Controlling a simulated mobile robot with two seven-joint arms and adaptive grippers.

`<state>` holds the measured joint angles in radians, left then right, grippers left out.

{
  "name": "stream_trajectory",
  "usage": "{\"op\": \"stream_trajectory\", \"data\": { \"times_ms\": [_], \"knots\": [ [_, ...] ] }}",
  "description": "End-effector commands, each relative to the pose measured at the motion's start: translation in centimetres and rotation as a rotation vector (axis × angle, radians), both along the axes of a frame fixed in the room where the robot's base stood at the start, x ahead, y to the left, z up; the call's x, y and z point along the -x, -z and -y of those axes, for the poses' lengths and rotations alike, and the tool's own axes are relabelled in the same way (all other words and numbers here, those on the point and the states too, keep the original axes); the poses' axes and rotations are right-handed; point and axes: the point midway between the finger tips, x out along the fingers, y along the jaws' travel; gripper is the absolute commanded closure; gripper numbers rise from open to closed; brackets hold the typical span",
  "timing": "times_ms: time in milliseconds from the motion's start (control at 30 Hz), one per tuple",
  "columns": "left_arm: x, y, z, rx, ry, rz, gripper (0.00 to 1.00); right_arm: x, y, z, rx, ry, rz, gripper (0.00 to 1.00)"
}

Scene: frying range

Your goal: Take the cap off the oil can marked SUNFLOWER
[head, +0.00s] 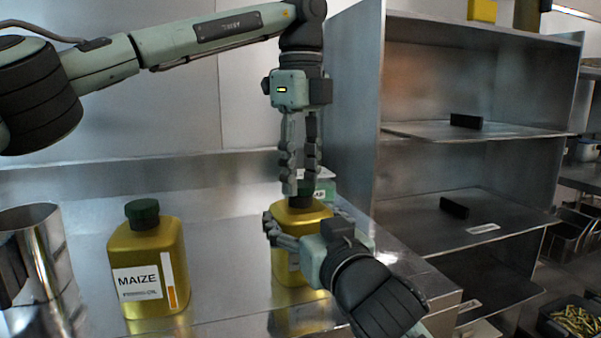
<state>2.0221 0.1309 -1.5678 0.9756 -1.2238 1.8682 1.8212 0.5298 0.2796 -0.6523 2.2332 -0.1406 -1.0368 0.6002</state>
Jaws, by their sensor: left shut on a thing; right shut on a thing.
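A gold oil can (288,268) stands on the steel counter; its label is hidden, so I cannot read its marking. My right gripper (287,232) comes in from the lower right and is shut on the can's body near the shoulder. My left gripper (300,184) points straight down from above and is shut on the can's dark green cap (305,187), which its fingers partly cover. The cap looks to be at the can's neck; I cannot tell whether it is loose. Another gold can (150,262), labelled MAIZE, stands to the left with its green cap on.
A shiny steel cylinder (36,262) stands at the far left. A steel shelf unit (440,170) with dark blocks rises to the right of the counter. A small labelled object (322,193) sits just behind the held can. Counter between the two cans is clear.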

Motion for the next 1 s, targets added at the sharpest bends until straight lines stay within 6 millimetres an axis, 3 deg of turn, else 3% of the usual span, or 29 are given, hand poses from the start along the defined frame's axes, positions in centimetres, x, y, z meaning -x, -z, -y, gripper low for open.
{"op": "stream_trajectory", "data": {
  "times_ms": [167, 1000],
  "knots": [
    [-0.05, -0.01, -0.03, 0.000, -0.189, 0.001, 0.98, -0.01, 0.02, 0.02, 0.000, 0.001, 0.000, 1.00],
    [-0.06, -0.66, 0.01, 0.001, -0.184, 0.002, 0.98, 0.00, 0.02, 0.01, 0.000, 0.000, 0.000, 1.00]
  ]
}}
